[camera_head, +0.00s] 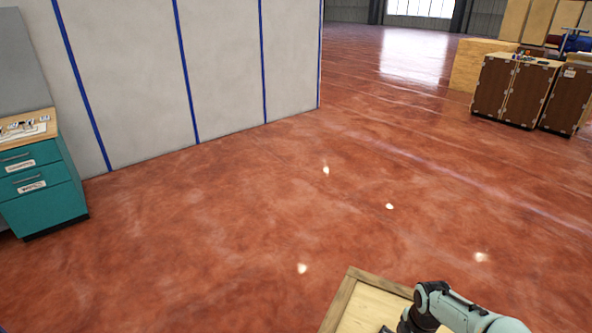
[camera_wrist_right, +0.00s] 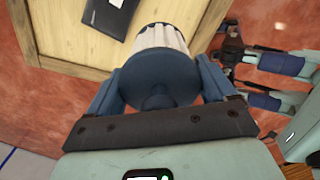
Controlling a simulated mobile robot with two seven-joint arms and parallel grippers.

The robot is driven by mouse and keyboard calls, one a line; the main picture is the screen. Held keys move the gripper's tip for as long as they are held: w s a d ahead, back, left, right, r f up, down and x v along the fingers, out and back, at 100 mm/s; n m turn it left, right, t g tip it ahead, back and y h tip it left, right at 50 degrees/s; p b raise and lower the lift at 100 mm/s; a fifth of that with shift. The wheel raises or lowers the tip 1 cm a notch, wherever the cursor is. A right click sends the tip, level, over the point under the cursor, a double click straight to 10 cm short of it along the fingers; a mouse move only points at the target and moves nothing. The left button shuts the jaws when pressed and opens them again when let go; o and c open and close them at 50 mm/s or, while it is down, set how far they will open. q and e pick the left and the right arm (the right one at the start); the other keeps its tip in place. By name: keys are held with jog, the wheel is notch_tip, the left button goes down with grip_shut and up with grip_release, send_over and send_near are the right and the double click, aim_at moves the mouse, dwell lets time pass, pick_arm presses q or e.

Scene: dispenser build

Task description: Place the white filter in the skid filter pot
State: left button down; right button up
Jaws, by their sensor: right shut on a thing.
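The white filter (camera_wrist_right: 162,36) has a pleated white body and a dark blue end cap (camera_wrist_right: 155,76). My right gripper (camera_wrist_right: 158,82) is shut on it, with one blue finger on each side of the cap, in the right wrist view. In the head view my right arm (camera_head: 440,305) reaches in at the bottom right, and its gripper is cut off by the frame edge. Blue and teal parts at the right of the wrist view seem to be my other arm; its jaws are unclear. The skid filter pot cannot be made out in either view.
A wood-framed pallet or crate top (camera_head: 345,300) lies under my right arm; a flat black item (camera_wrist_right: 110,14) is on it. A teal drawer cabinet (camera_head: 42,190) stands at the left by a white partition (camera_head: 220,70). Brown cases (camera_head: 515,90) stand far right. The red floor between is clear.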

jog(key=w+a+r+m+p, duration=0.1)
jog(key=a+r+m+p, duration=0.2)
jog(key=a+m, duration=0.3)
jog(key=w+a+r+m+p, duration=0.1)
jog(key=a+r+m+p, duration=0.2)
jog(key=m, duration=0.9)
jog(key=a+p, duration=0.3)
jog(key=shift+r, duration=0.25)
